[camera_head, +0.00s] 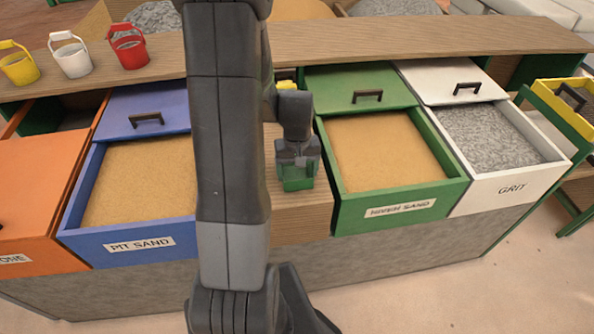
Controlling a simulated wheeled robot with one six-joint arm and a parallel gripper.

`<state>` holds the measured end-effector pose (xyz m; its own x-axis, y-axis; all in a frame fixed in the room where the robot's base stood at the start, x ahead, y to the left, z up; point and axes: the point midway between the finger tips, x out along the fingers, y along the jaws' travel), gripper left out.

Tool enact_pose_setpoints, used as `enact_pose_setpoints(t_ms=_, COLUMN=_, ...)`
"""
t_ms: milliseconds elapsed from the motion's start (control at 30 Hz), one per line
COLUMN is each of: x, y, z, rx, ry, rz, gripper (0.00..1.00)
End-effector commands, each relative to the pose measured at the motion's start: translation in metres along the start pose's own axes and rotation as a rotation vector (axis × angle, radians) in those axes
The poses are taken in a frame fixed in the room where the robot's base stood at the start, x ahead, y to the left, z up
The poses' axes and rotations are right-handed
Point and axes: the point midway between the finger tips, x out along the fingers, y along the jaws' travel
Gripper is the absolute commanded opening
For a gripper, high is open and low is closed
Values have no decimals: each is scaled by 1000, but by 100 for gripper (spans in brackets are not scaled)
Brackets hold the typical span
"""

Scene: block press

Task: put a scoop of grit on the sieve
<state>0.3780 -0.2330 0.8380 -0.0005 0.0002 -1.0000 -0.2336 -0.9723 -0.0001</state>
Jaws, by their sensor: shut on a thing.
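My gripper (297,158) is shut on a small green box-shaped thing (298,183), which looks like a scoop. It hangs over the wooden strip between the blue and green bins. Its inside is hidden, so I cannot tell if it holds anything. The grit (490,135) is grey and lies in the white bin (515,185) labelled GRIT, right of my gripper and apart from it. That bin's front part is open. A yellow-rimmed frame (549,92) at the right edge, cut off by the picture, may be the sieve.
The green bin (400,207) of sand stands between my gripper and the grit. The blue PIT SAND bin (130,240) and an orange bin (35,190) are at left. Yellow, white and red buckets (128,46) stand on the wooden shelf (400,48). A green stand (573,215) is at far right.

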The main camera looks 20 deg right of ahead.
Motion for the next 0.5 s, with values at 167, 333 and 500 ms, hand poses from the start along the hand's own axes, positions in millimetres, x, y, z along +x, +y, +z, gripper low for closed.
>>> enact_pose_setpoints(t_ms=167, x=-23, y=0, z=-1, rx=0, ry=6, rz=1, gripper=31)
enact_pose_setpoints(t_ms=333, x=-54, y=0, z=-1, rx=0, ry=6, rz=2, gripper=31)
enact_pose_setpoints(t_ms=500, x=-82, y=0, z=-1, rx=0, ry=5, rz=1, gripper=31)
